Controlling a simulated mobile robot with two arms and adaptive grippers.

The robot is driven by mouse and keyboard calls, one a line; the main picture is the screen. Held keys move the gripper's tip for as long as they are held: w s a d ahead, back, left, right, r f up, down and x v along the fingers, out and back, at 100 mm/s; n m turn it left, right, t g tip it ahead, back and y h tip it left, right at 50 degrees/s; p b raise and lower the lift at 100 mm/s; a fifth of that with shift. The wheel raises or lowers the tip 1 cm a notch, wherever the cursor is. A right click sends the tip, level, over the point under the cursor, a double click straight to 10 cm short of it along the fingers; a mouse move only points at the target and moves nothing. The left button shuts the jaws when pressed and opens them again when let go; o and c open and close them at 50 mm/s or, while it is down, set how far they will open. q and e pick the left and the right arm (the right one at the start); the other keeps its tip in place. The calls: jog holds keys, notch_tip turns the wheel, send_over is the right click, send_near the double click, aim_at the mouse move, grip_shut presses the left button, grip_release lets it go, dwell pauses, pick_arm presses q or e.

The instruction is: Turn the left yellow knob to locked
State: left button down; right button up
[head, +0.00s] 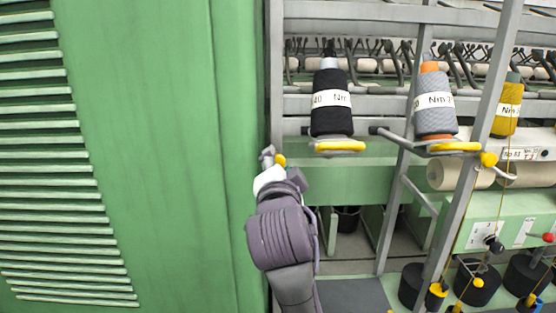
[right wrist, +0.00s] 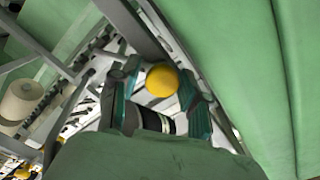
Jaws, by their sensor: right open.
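The left yellow knob (head: 281,160) shows as a small yellow patch beside my right gripper (head: 270,158), at the right edge of the green cabinet. The gripper and arm hide part of it. In the right wrist view the knob is a round yellow ball (right wrist: 162,80). It lies between the two spread fingers of the right gripper (right wrist: 158,76), near their tips, with a gap visible on at least one side. I cannot tell whether a finger touches it. A second yellow knob (head: 488,159) is on the slanted grey post at the right. My left gripper is not in view.
A large green cabinet (head: 150,130) fills the left. Right of the knob are a black yarn cone (head: 330,118), a grey cone (head: 434,115) and an ochre cone (head: 506,115) on yellow-ended holders. Grey posts and rails stand close to the arm.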

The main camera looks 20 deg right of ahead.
jog(key=shift+s+a+r, duration=0.15)
jog(key=shift+s+r, duration=0.05)
jog(key=shift+s, duration=0.2)
jog(key=shift+c, duration=0.3)
grip_shut()
pick_arm(q)
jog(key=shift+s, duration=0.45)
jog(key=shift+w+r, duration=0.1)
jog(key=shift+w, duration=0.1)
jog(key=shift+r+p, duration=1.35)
jog(key=shift+p, duration=0.1)
pick_arm(e)
jog(key=shift+r+n, duration=0.15)
jog(key=shift+n, duration=5.25)
